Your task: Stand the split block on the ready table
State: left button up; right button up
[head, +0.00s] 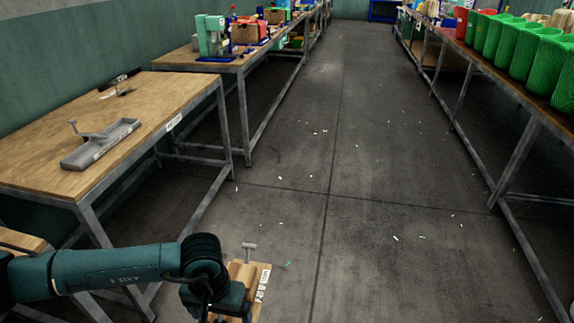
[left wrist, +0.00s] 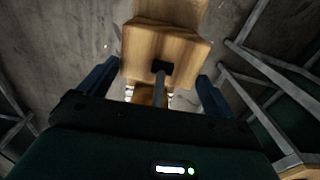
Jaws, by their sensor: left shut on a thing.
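The split block, a pale wooden block (head: 241,272) with a printed label and a small grey T-shaped metal handle (head: 249,250), is at the end of my left arm in the head view. It is over the floor in front of the near table. My left gripper (left wrist: 158,84) has its two blue fingers on either side of the wood (left wrist: 165,48) and is shut on it. A metal stem with a dark foot stands on the wood between the fingers. My left forearm hides part of the block in the head view. My right gripper is not in view.
A wooden-topped table (head: 50,115) stands at the left with a grey tray (head: 100,145) and a dark tool (head: 119,84) on it. Its label does not read clearly. A farther table holds presses (head: 211,38). Green bins (head: 510,40) line the right bench.

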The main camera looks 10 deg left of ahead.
aim_at(121, 110)
jog(key=i+u, duration=0.1)
jog(key=i, duration=0.9)
jog(key=i+l, duration=0.2)
jog(key=i, duration=0.8)
jog(key=i+l+u, duration=0.1)
jog(key=i+u, duration=0.3)
jog(key=i+l+u, duration=0.35)
jog(key=i, duration=0.15)
jog(key=i+l+u, duration=0.25)
jog(key=i+u, duration=0.15)
jog(key=i+l+u, duration=0.35)
jog(key=l, duration=0.15)
